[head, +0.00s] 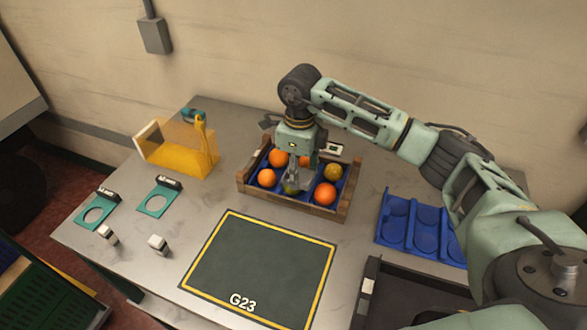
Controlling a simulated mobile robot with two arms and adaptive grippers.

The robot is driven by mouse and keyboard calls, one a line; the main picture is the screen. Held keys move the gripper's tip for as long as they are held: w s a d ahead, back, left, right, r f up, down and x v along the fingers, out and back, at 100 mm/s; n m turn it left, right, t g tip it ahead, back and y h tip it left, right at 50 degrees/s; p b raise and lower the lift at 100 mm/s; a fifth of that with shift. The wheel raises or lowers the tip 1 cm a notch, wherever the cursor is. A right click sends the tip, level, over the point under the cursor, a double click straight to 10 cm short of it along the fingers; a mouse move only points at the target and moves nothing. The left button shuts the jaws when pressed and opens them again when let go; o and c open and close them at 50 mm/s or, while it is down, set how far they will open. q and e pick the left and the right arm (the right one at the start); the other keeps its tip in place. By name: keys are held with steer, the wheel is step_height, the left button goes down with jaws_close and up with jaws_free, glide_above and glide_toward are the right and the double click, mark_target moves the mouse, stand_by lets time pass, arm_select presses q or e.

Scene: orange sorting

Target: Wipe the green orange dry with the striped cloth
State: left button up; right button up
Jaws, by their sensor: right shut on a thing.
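The green orange (290,189) sits in the front middle of a wooden crate (293,205) with a blue insert, partly hidden by my right gripper. My right gripper (293,181) reaches down into the crate from above, its fingers shut around the green orange. I cannot make out a striped cloth in the head view. My left gripper is not in view.
Several oranges, such as this one (325,194), surround the gripper in the crate. A dark G23 mat (262,268) lies empty in front. A blue tray (398,222) is right, a yellow box (180,152) left, with two ring gauges (155,205) and small white blocks nearby.

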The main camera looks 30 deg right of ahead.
steer(key=shift+s+d, duration=0.2)
steer(key=shift+s, duration=0.05)
steer(key=shift+w+a+b, duration=0.45)
steer(key=shift+w+a, duration=0.5)
steer(key=shift+w, duration=0.1)
steer(key=shift+s+d, duration=0.9)
steer(key=shift+s, duration=0.1)
steer(key=shift+w+a, duration=0.9)
steer(key=shift+w, duration=0.15)
steer(key=shift+s+d, duration=0.95)
steer(key=shift+s, duration=0.15)
steer(key=shift+w+a+b, duration=0.45)
steer(key=shift+w+a, duration=0.5)
steer(key=shift+w, duration=0.15)
steer(key=shift+s+d, duration=0.5)
steer(key=shift+s, duration=0.05)
